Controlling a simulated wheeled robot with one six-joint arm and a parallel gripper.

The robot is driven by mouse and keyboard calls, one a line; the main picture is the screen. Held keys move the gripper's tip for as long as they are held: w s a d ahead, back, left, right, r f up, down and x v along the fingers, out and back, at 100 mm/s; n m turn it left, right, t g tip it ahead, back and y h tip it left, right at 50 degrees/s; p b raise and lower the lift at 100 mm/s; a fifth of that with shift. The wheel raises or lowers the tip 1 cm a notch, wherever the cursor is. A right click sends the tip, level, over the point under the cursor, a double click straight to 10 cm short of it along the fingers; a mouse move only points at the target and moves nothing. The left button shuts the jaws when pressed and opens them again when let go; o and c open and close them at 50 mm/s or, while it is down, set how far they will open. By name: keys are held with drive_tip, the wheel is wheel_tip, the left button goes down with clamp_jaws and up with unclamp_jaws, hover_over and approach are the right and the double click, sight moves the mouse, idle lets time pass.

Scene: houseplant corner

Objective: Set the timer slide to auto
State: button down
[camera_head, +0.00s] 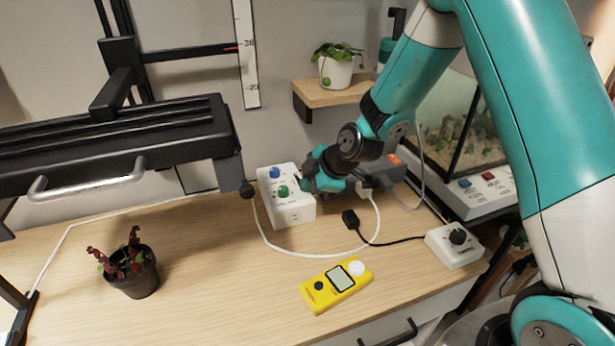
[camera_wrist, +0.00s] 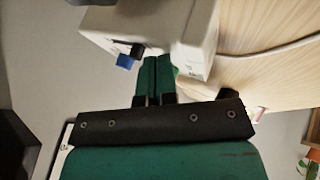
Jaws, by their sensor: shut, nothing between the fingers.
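A white timer box (camera_head: 292,211) stands on the wooden bench by the wall, with a blue knob (camera_head: 275,173) and a green knob (camera_head: 283,191) on top. My gripper (camera_head: 304,184) is at the right side of the box, shut and empty. In the wrist view, my gripper's closed green fingers (camera_wrist: 157,72) point at the white box (camera_wrist: 165,25). The blue knob (camera_wrist: 125,61) and a small black piece (camera_wrist: 137,49) show left of the fingertips. I cannot tell whether the fingers touch the box. The slide and its setting cannot be made out for certain.
A yellow meter (camera_head: 335,286) lies in front, and a potted red plant (camera_head: 134,272) stands at left. A white cable (camera_head: 300,254) loops over the bench. A white dial box (camera_head: 455,246) is at the right edge. A black lamp (camera_head: 120,145) overhangs the left.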

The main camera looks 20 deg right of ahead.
sight(299, 180)
drive_tip(key=shift+w, duration=0.65)
drive_tip(key=shift+w+d+f+b, duration=0.1)
drive_tip(key=shift+w+b, duration=0.35)
drive_tip(key=shift+w, duration=0.5)
drive_tip(key=shift+s+a, duration=0.1)
drive_tip(key=shift+a, duration=0.15)
drive_tip(key=shift+s, duration=0.1)
